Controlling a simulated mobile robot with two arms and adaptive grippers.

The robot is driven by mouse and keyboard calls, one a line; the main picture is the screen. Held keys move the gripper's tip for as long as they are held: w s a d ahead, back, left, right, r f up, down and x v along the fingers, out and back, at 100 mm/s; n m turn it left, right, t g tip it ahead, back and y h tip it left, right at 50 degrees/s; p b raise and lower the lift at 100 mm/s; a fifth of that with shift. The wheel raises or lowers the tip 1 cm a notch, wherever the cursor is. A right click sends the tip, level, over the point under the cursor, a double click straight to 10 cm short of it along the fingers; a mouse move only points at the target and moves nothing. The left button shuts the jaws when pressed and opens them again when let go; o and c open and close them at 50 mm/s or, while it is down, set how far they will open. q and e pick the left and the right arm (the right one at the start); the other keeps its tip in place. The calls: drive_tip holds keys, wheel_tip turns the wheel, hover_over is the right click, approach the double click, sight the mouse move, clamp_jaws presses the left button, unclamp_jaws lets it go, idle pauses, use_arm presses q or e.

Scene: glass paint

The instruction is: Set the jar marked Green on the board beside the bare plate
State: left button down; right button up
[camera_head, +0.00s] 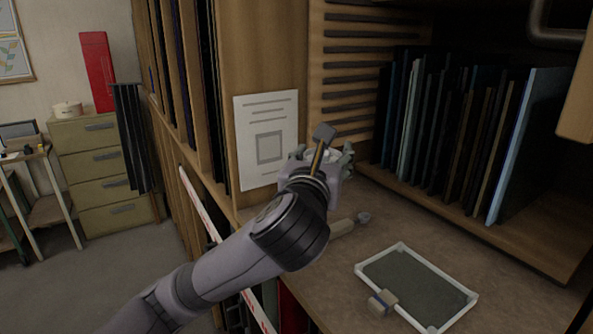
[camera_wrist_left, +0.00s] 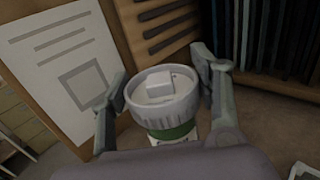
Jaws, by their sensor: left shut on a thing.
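My left gripper (camera_head: 318,165) is over the back left of the brown worktop, near the upright panel with the printed sheet. In the left wrist view its two fingers (camera_wrist_left: 165,95) are shut on a jar (camera_wrist_left: 165,100) with a ribbed pale lid, a green band and a white label below. The label's writing cannot be read. In the head view the gripper mostly hides the jar. I cannot tell whether its base touches the worktop. A dark rectangular panel in a white frame (camera_head: 401,247) lies at the front right, apart from the jar. My right gripper is not in view.
A pale round-ended tool (camera_head: 350,225) lies between gripper and frame. A rack of upright glass sheets (camera_head: 440,130) stands behind. The worktop between rack and frame (camera_head: 420,220) is clear.

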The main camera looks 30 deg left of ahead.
use_arm(q)
drive_tip(key=w+a+p, duration=0.1)
drive_tip(key=w+a, duration=0.3)
drive_tip(key=a, duration=0.3)
drive_tip(key=f, duration=0.5)
drive_tip(key=shift+d+f+p, duration=0.2)
drive_tip(key=shift+f+p, duration=0.15)
drive_tip(key=shift+p, duration=0.05)
drive_tip(key=shift+w+a+f+p, duration=0.15)
drive_tip(key=shift+a+f+p, duration=0.15)
drive_tip(key=shift+f, duration=0.25)
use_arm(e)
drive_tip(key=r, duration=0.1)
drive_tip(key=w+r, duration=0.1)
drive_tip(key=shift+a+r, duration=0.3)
use_arm(q)
drive_tip(key=shift+d+f, duration=0.1)
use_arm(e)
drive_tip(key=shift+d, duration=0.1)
use_arm(q)
drive_tip(key=c, duration=0.5)
unclamp_jaws()
drive_tip(key=shift+f, duration=0.1)
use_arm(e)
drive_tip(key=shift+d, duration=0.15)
